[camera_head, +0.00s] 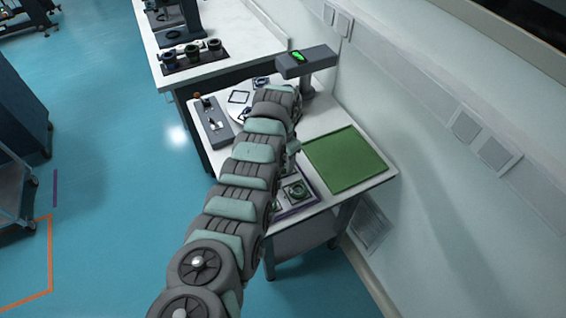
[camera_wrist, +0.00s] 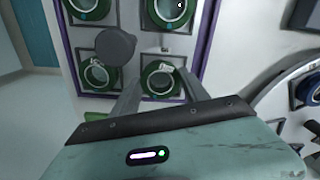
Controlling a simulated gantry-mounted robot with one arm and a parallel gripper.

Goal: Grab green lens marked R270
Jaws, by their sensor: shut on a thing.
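In the wrist view my gripper (camera_wrist: 161,76) reaches down over a tray with a purple edge (camera_wrist: 72,62). Its two fingers are shut on a green-ringed lens (camera_wrist: 162,82), one finger on each side. The lens has a small white label at its top, too small to read, so I cannot confirm R270. Another green-ringed lens (camera_wrist: 97,75) with a label sits to the left. More green lenses (camera_wrist: 170,10) are at the top. In the head view my arm hides the gripper; one lens (camera_head: 296,190) shows on the tray.
A green mat (camera_head: 345,160) lies right of my arm on the white table. A grey post device with a green display (camera_head: 305,62) stands behind. A grey box (camera_head: 212,122) is at the left. A dark round knob (camera_wrist: 115,46) stands close to the left finger.

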